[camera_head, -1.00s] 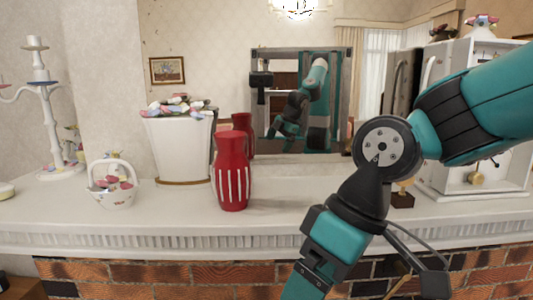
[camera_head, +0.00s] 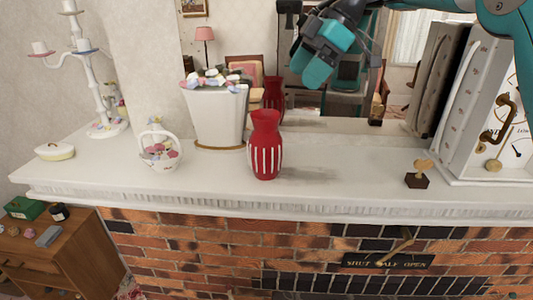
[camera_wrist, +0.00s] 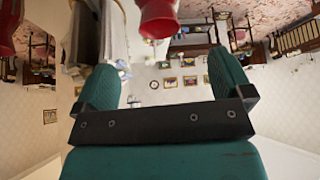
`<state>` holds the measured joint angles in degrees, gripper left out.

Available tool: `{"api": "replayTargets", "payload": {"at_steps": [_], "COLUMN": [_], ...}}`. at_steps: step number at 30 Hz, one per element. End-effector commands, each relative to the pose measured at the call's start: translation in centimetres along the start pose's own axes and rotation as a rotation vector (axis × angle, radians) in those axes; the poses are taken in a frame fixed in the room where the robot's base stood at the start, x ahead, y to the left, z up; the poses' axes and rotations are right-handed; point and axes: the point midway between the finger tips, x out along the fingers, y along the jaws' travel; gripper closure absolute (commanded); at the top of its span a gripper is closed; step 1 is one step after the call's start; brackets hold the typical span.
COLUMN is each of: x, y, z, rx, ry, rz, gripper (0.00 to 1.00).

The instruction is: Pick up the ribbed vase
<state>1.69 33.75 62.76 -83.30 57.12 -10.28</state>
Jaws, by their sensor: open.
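The ribbed vase (camera_head: 265,146) is red with white vertical stripes and a flared neck. It stands upright on the white mantel, right of the white planter, in the head view. My gripper (camera_head: 312,70) is up and to the right of the vase, apart from it. In the wrist view my gripper (camera_wrist: 164,78) shows two green fingers spread apart with nothing between them. A red vase mouth (camera_wrist: 158,20) shows at the top edge there, beyond the fingers; most of its body is cut off.
The mantel (camera_head: 330,190) is clear right of the vase. A white planter (camera_head: 217,120) and a small basket (camera_head: 160,152) stand to its left. A small wooden ornament (camera_head: 418,174) and a white clock case (camera_head: 485,110) stand right. A mirror behind reflects the vase.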

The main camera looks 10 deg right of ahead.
Motion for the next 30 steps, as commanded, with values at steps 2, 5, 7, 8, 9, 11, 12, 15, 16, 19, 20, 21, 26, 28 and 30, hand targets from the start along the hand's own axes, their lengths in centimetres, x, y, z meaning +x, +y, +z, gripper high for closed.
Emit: {"api": "replayTargets", "payload": {"at_steps": [2, 5, 7, 8, 9, 11, 12, 15, 16, 19, 20, 21, 26, 28, 30], "x": [2.6, 4.7, 6.0, 6.4, 6.9, 7.5, 7.9, 8.3, 8.4, 9.6, 10.0, 10.6, 12.7, 13.2, 13.4], "y": [-0.1, -0.1, -0.1, -0.1, -0.1, 0.0, 0.0, 0.0, 0.0, -0.1, -0.1, -0.1, 0.0, 0.0, 0.0], "z": [0.3, 0.2, 0.1, 0.0, 0.0, -0.1, -0.1, -0.1, -0.2, -0.4, -0.6, -0.7, -0.7, -0.6, -0.6], "rx": [-0.002, 0.0, 0.0, 0.0, -0.001, 0.0, 0.001, 0.0, 0.0, 0.001, 0.0, 0.001, 0.002, 0.001, 0.001], "ry": [0.0, 0.0, 0.001, 0.0, 0.0, 0.001, 0.001, 0.0, 0.001, 0.0, 0.0, 0.0, 0.0, -0.001, -0.001], "rz": [-0.003, -0.004, -0.003, -0.003, -0.003, -0.002, -0.001, 0.0, -0.001, -0.004, -0.005, -0.005, -0.002, -0.001, 0.0], "gripper": [0.03, 0.03, 0.03, 0.03, 0.03, 0.03, 0.03, 0.03, 0.03, 0.03, 0.03, 0.03, 0.03, 0.03, 0.03]}}
